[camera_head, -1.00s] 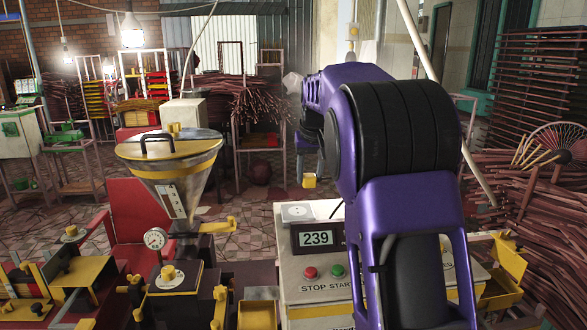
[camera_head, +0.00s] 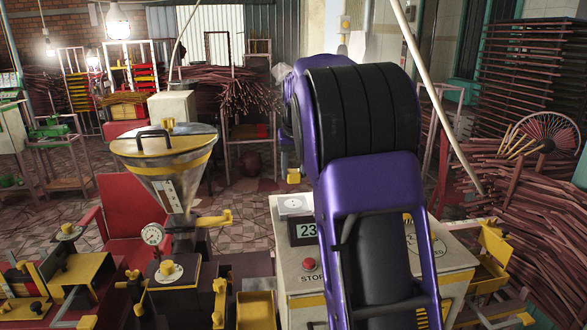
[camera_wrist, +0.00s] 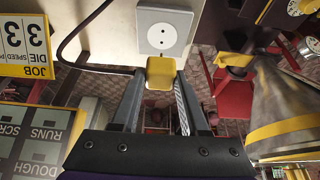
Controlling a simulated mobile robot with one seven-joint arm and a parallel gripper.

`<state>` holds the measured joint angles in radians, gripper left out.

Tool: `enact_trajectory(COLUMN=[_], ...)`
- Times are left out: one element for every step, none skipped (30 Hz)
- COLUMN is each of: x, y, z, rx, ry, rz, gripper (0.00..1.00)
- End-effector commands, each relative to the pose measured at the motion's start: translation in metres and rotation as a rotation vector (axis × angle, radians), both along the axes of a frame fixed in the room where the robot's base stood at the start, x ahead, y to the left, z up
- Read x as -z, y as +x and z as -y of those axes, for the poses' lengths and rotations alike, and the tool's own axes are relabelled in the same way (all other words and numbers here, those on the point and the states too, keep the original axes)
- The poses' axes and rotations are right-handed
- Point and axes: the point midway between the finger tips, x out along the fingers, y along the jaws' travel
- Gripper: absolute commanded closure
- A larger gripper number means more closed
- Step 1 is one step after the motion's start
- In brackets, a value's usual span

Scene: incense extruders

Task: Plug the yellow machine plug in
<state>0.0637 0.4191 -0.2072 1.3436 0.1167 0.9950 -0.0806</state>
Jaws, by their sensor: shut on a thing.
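The yellow plug (camera_wrist: 160,72) is held between the two fingertips of my gripper (camera_wrist: 161,80) in the wrist view. In the head view the yellow plug (camera_head: 294,175) shows at the left edge of my purple arm, which hides most of the gripper. The light grey square socket (camera_wrist: 163,31) with two dark holes shows just beyond the plug in the wrist view. In the head view the socket (camera_head: 294,205) lies on top of the control box, below the plug in the picture, with a gap between them. A dark cord (camera_wrist: 72,45) runs toward the plug.
The control box (camera_head: 290,252) has a number display (camera_head: 308,231) and a red stop button (camera_head: 309,264); my arm hides part of it. A metal hopper (camera_head: 165,165) with a yellow band stands to the left.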

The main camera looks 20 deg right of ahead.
Motion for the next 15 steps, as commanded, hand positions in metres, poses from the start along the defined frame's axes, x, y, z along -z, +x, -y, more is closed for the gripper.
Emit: enact_trajectory(x=[0.003,0.006,0.009,0.012,0.015,0.019,0.021,0.025,0.029,0.033,0.036,0.039,0.041,0.043,0.046], y=[0.000,0.000,0.000,0.000,0.000,0.000,0.000,0.000,-0.001,0.000,0.000,0.000,0.000,0.000,0.000], z=[0.000,0.000,0.000,0.000,0.000,0.000,0.000,0.000,0.000,0.000,0.000,0.000,0.000,0.000,0.000], rx=[0.000,0.000,0.000,0.000,0.000,0.000,0.000,0.000,0.000,0.000,0.000,-0.001,-0.001,-0.001,-0.001], ry=[0.000,0.000,0.000,0.000,0.000,0.001,0.000,0.000,0.001,0.000,0.000,0.000,0.000,0.000,0.000], rz=[-0.002,-0.002,-0.002,-0.002,-0.002,-0.003,-0.002,-0.002,-0.003,-0.002,-0.002,-0.001,-0.001,-0.001,-0.002], gripper=[1.00,1.00,1.00,1.00,1.00,1.00,1.00,1.00,1.00,1.00,1.00,1.00,1.00,1.00,1.00])
